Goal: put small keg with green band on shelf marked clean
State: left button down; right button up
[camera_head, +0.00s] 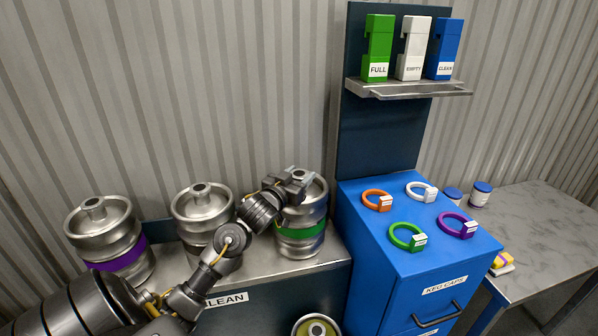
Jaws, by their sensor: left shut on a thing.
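The small keg with a green band (301,232) stands upright at the right end of a grey metal shelf top (277,270). The dark front below that top carries a label reading CLEAN (226,299), partly covered by my left arm. My left gripper (294,181) is at the top of the green-banded keg and shut on it. The gripper hides part of the keg's top, so the exact grip is hard to see. The keg appears to rest on the shelf top. My right gripper is not in view.
A purple-banded keg (110,240) and another keg (203,212) stand to the left on the same shelf. A blue cabinet (378,250) with several coloured rings is close on the right. Another keg (317,326) shows low at the bottom edge.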

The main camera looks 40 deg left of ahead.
pick_arm(q)
jog(key=shift+r, duration=0.2)
jog(key=c, duration=1.1)
grip_release()
jog(key=shift+f, duration=0.25)
jog(key=o, duration=0.5)
jog(key=shift+d+r, duration=0.1)
jog(key=shift+c, duration=0.2)
jog(key=shift+s, duration=0.1)
jog(key=s+d+b, duration=0.1)
jog(key=s+d, duration=0.1)
jog(key=s, duration=0.9)
jog(key=shift+s, duration=0.35)
